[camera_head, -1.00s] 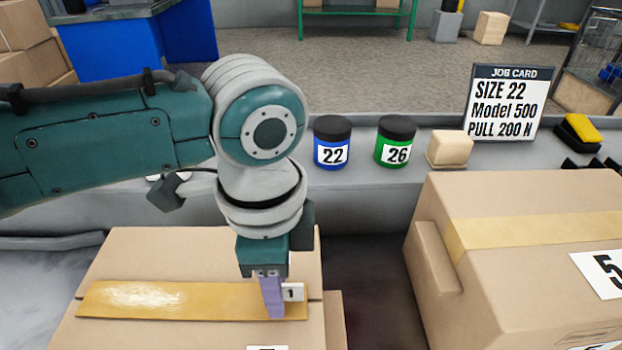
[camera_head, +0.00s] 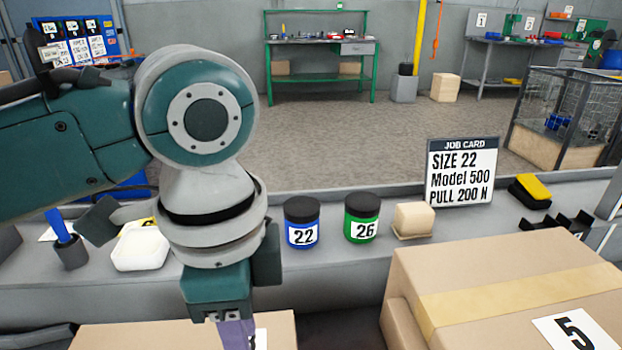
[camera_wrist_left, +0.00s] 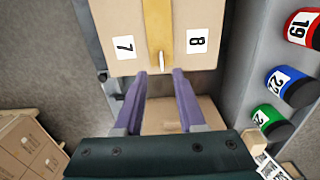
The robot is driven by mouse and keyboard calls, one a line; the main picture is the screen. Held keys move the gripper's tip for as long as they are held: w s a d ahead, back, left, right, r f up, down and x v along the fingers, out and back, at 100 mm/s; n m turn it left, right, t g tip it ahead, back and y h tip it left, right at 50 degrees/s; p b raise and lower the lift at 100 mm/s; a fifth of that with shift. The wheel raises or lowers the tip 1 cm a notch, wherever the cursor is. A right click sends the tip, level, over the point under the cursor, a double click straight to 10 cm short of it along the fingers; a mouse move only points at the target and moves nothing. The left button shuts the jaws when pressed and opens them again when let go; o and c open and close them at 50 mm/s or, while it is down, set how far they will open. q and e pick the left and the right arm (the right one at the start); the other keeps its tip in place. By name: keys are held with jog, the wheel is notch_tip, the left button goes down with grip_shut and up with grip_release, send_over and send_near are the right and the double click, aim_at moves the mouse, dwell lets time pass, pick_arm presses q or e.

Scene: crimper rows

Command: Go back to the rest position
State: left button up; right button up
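My left gripper (camera_head: 236,335) hangs over a closed cardboard box (camera_head: 150,337) at the bottom of the head view. Only part of its purple fingers shows there. In the left wrist view the left gripper (camera_wrist_left: 159,75) has its two purple fingers well apart, with nothing held between them. Beyond the fingertips is a taped box with labels 7 and 8 (camera_wrist_left: 110,15). A small pale piece stands at the end of its tape; I cannot tell what it is. My right gripper is in neither view.
A box labelled 5 (camera_head: 470,265) stands at right. Behind it, the grey bench (camera_head: 345,262) holds a blue 22 jar (camera_head: 302,224), a green 26 jar (camera_head: 362,219), a beige block (camera_head: 414,219), a job card (camera_head: 461,172) and a white rounded object (camera_head: 140,249).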

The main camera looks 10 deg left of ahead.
pick_arm(q)
jog(key=s+d+r+n+t+h+p, duration=0.2)
jog(key=s+d+r+n+h+p, duration=0.2)
jog(key=s+r+n+p, duration=0.35)
jog(key=s+a+r+n+t+y+p, duration=0.2)
jog(key=s+a+r+n+y+p, duration=0.35)
jog(key=a, duration=0.85)
notch_tip(320, 180, up, 40)
jog(key=s+h+p, duration=0.1)
jog(key=p, duration=3.9)
jog(key=shift+s+d+f+h, duration=0.15)
jog(key=shift+s+d+h, duration=0.05)
jog(key=shift+s+h, duration=0.15)
